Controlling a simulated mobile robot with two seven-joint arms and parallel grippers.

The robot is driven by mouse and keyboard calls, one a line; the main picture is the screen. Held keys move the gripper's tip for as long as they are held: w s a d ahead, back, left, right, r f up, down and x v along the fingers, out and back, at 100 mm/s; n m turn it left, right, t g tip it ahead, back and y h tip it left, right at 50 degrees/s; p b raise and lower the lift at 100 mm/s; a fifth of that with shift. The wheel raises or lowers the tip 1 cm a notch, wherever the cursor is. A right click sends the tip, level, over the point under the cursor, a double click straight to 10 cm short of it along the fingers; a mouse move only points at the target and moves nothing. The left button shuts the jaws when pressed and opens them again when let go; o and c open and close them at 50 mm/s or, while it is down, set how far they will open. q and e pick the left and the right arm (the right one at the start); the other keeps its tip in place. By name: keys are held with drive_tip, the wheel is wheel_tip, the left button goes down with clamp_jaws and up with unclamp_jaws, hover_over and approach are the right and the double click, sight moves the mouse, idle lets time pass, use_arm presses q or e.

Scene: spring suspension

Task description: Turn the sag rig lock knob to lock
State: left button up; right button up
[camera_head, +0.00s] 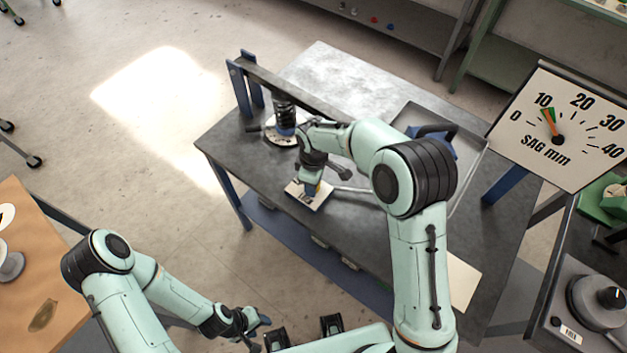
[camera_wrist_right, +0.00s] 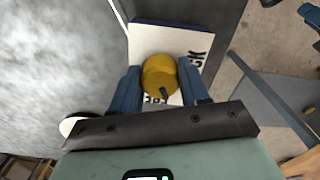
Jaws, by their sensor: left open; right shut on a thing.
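The sag rig lock knob is a round yellow knob (camera_wrist_right: 159,74) in the right wrist view. It sits on a white plate (camera_wrist_right: 150,40) with partly covered black lettering; "CK" and "FRE" show. The dark mark on the knob points down in that view, toward the "FRE" lettering. My right gripper (camera_wrist_right: 160,84) has its blue fingers on either side of the knob and is shut on it. In the head view my right gripper (camera_head: 311,188) is over the white plate (camera_head: 317,203), mostly hiding the knob. My left gripper (camera_head: 260,321) is open and empty at bottom centre, away from the bench.
A spring unit (camera_head: 284,108) stands on the grey bench (camera_head: 330,70) behind my right gripper. A sag gauge (camera_head: 560,125) reads about 10. A tray (camera_head: 478,165) with a blue object (camera_head: 440,140) lies to the right. Open floor is at the left.

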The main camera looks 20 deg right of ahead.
drive_tip(key=n+p, duration=0.1)
drive_tip(key=n, duration=0.2)
drive_tip(key=shift+r+n, duration=0.1)
drive_tip(key=shift+n, duration=0.3)
drive_tip(key=n, duration=0.2)
drive_tip(key=shift+w+n+p, duration=0.1)
drive_tip(key=shift+n+p, duration=0.25)
drive_tip(key=shift+n, duration=0.05)
use_arm(q)
drive_tip(key=w+r+p, duration=0.2)
drive_tip(key=w+r, duration=0.2)
drive_tip(key=r, duration=0.1)
drive_tip(key=shift+w+r+t, duration=0.2)
drive_tip(key=shift+t, duration=0.1)
use_arm(e)
drive_tip(key=shift+n, duration=2.9)
drive_tip(key=o, duration=1)
use_arm(q)
drive_tip(key=shift+w+r+p, duration=0.55)
drive_tip(key=shift+w, duration=0.15)
use_arm(e)
wheel_tip(320, 180, up, 13)
drive_tip(key=shift+r, duration=0.15)
